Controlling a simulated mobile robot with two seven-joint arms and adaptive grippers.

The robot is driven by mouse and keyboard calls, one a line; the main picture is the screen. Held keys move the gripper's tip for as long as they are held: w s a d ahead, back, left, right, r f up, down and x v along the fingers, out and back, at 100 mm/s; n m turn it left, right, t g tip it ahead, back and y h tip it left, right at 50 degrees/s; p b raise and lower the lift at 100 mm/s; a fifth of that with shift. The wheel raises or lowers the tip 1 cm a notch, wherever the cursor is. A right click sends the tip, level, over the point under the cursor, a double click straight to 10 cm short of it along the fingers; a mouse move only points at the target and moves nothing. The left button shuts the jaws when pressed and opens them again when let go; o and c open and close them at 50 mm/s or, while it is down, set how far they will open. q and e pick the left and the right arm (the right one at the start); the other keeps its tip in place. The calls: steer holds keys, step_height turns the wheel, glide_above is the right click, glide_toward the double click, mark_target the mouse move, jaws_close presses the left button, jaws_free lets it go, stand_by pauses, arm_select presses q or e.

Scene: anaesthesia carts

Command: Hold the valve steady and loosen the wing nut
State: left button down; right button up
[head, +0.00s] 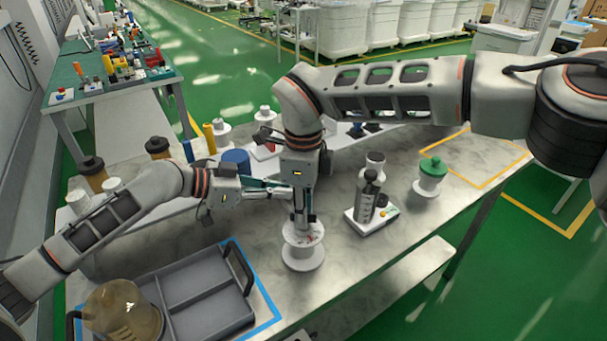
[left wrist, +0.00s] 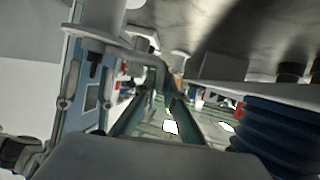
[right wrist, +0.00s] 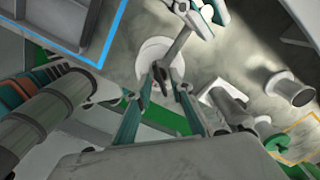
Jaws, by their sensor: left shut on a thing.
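A white flanged piece (head: 303,255), which I take to be the valve's base, stands upright on the marble-topped table. My left gripper (head: 288,191) reaches in from the left, above the base, and is shut on what looks like the valve. The contact is mostly hidden. My left fingers (left wrist: 160,82) also show in the left wrist view. My right gripper (head: 303,222) points down just over the base. Its fingers (right wrist: 160,88) look apart, with a dark part between them. I cannot make out the wing nut clearly.
A grey divided tray (head: 205,305) with an amber dome (head: 122,312) lies front left. A grey bottle (head: 368,197) on a white block and a green-lidded jar (head: 432,177) stand to the right. A blue cylinder (head: 236,161) is behind my left gripper. The right front tabletop is bare.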

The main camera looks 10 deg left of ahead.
steer(key=m, duration=1.3)
steer(key=shift+m, duration=0.3)
steer(key=m, duration=1.2)
steer(key=shift+m, duration=0.3)
step_height(320, 180, up, 12)
steer(key=shift+m, duration=0.3)
